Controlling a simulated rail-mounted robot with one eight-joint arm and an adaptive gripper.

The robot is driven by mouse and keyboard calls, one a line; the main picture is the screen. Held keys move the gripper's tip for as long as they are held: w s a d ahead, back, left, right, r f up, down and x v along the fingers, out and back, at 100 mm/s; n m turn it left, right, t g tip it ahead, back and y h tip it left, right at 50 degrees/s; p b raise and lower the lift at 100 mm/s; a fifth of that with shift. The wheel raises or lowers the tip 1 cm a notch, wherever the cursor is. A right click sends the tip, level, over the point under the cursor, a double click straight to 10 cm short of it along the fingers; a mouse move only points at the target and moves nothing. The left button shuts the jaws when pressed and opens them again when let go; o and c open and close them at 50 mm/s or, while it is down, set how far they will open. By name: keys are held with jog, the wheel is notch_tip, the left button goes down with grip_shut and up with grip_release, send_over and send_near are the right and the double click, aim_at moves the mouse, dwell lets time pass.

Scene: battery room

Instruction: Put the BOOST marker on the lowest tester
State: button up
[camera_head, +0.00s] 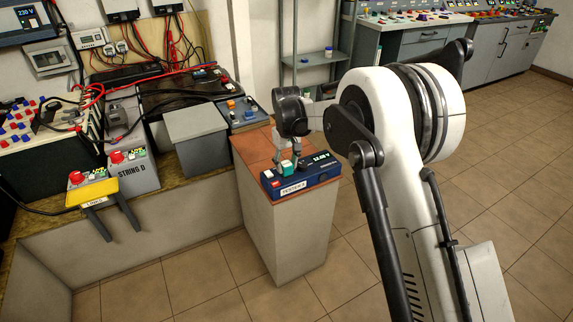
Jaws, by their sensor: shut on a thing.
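My gripper (287,158) points down at the blue instrument box on the tiled pedestal and is shut on a small teal piece (287,168). The teal piece is at the box's top; whether it touches is unclear, and I can read no BOOST word on it. The blue box (322,175) has a lit display of about 12 V and a white front label that I cannot read surely. At the left, two grey units (138,178) have red knobs and small green-yellow displays; one is labelled STRING D. I cannot tell surely which things are the testers.
A yellow LINKS holder (92,192) hangs at the left bench front. A plain grey box (196,140) and a blue-topped battery (244,112) stand left of the pedestal (285,235). Cables and black batteries crowd the bench. Floor in front is clear.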

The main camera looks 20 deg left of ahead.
aim_at(287, 164)
jog(key=shift+f+b, duration=0.35)
jog(key=shift+f, duration=0.25)
jog(key=o, duration=0.8)
jog(key=shift+o, duration=0.2)
jog(key=shift+r, duration=0.1)
jog(key=shift+r+p, duration=2.3)
jog(key=shift+r, duration=3.1)
